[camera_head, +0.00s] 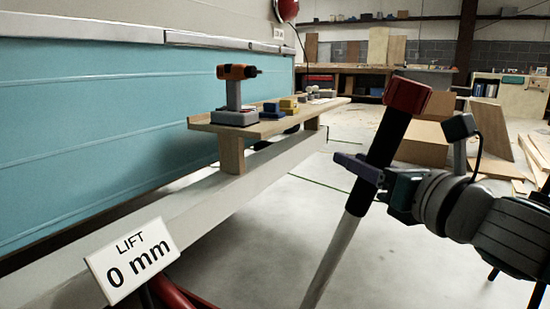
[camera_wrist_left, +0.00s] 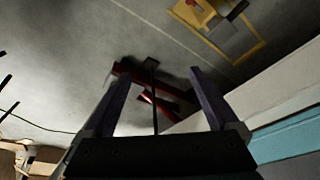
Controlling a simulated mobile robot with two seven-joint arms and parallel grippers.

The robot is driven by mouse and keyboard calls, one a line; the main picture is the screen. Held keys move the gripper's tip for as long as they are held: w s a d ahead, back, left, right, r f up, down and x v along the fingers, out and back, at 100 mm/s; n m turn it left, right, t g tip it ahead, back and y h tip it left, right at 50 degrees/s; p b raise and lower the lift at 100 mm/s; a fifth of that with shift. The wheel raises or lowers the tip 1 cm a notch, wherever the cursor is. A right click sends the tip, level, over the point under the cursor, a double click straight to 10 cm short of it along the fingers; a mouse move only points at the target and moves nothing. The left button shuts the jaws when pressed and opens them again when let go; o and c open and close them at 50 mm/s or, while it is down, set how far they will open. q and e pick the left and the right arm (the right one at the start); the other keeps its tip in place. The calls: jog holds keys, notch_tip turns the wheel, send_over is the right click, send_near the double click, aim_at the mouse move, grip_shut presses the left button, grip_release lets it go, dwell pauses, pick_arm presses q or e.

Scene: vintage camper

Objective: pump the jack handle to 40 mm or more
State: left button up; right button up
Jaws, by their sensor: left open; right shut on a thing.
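The jack handle (camera_head: 331,256) is a pale metal rod rising to the upper right, with a black grip (camera_head: 385,139) and a red end (camera_head: 408,95). My right gripper (camera_head: 358,170) is shut around the lower part of the black grip. A sign (camera_head: 132,260) reads LIFT 0 mm. Part of the red jack (camera_head: 186,297) shows beside it at the bottom edge. My left gripper (camera_wrist_left: 156,84) is open and empty in the left wrist view, outside the head view. Beyond its fingers red jack parts (camera_wrist_left: 130,74) show on the floor, partly dark and unclear.
The teal camper side (camera_head: 110,120) and its pale lower beam (camera_head: 215,205) run along the left. A wooden shelf (camera_head: 300,115) there holds an orange drill (camera_head: 237,72) and small items. Cardboard and boards (camera_head: 425,142) lie behind my right arm. A yellow frame (camera_wrist_left: 222,30) lies on the floor.

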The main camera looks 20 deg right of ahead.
grip_shut()
dwell(0.7)
jog(key=shift+n+g, duration=0.4)
jog(key=shift+g, duration=0.1)
jog(key=w+a+p, duration=0.1)
jog(key=w, duration=0.1)
jog(key=w+a+p, duration=0.2)
jog(key=shift+a+r, duration=0.3)
jog(key=shift+r, duration=0.1)
